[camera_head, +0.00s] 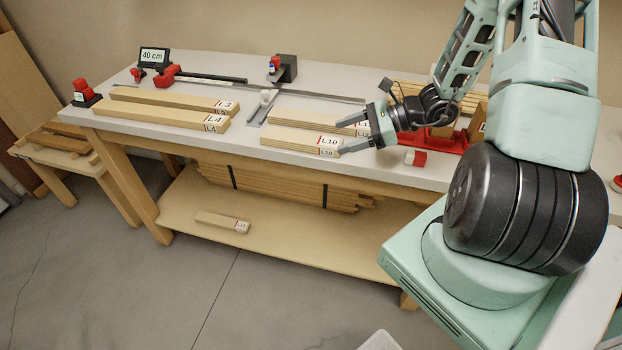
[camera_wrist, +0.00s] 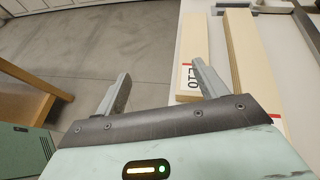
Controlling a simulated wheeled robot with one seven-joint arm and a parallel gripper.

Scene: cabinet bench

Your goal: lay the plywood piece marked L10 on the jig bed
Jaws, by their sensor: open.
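The plywood piece marked L10 (camera_head: 285,138) lies flat along the bench's front edge, its label at the right end. In the wrist view L10 (camera_wrist: 194,42) lies behind my right finger. My gripper (camera_head: 340,137) is open and empty, by the labelled end of L10. In the wrist view my gripper (camera_wrist: 162,82) has its left finger against the floor background and its right finger overlapping L10's end; contact cannot be told. A steel rail (camera_head: 315,96) with a grey crosspiece (camera_head: 262,108) runs behind the pieces. I cannot tell which part is the jig bed.
A second piece (camera_head: 300,120) lies just behind L10, its label partly hidden. L3 (camera_head: 170,98) and L4 (camera_head: 155,114) lie at left. A red rack (camera_head: 458,146) and small red block (camera_head: 416,158) are right of my gripper. A 40 cm display (camera_head: 153,56) stands at the back.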

